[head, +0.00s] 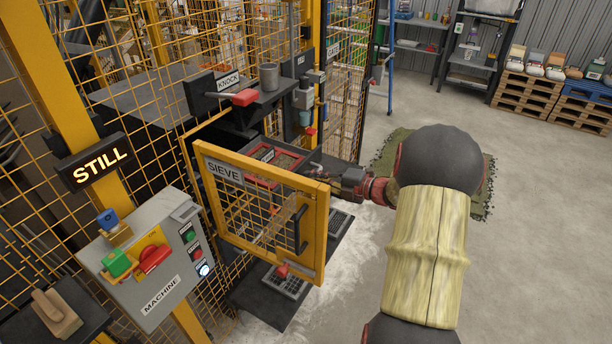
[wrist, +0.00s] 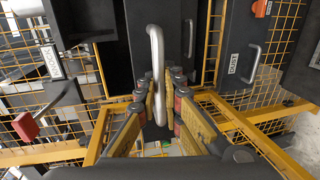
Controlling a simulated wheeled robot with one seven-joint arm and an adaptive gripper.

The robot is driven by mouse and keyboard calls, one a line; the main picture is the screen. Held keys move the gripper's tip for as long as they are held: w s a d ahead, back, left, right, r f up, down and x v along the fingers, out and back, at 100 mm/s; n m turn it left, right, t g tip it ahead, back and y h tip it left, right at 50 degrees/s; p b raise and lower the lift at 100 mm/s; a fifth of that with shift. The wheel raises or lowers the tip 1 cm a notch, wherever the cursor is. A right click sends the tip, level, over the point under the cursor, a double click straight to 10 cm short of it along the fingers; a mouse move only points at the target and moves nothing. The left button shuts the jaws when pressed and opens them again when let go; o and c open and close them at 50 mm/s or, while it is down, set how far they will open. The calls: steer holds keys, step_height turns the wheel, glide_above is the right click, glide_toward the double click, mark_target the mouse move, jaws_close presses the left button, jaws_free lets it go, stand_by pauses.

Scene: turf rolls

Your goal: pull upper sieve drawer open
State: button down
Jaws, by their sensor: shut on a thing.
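A red-framed sieve drawer (head: 262,181) with brown material in it shows partly behind the yellow mesh door marked SIEVE (head: 211,180). The door stands swung out from the machine. My gripper (head: 338,178) reaches in from the right at the drawer's height. In the wrist view, my gripper (wrist: 163,88) is shut on a pale metal bar handle (wrist: 154,45), with a finger on each side. The handle stands in front of a dark panel (wrist: 140,60). The head view does not show the handle clearly, and I cannot tell how far the drawer is out.
The machine box (head: 155,262) with a red switch and the lit STILL sign (head: 95,162) are at left. Yellow mesh fencing surrounds the machine. Open concrete floor (head: 540,200) lies at right.

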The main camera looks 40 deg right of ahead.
steer(key=shift+f, duration=0.1)
steer(key=c, duration=2)
jaws_free()
steer(key=shift+o, duration=0.4)
steer(key=shift+s, duration=0.1)
steer(key=v, duration=1.2)
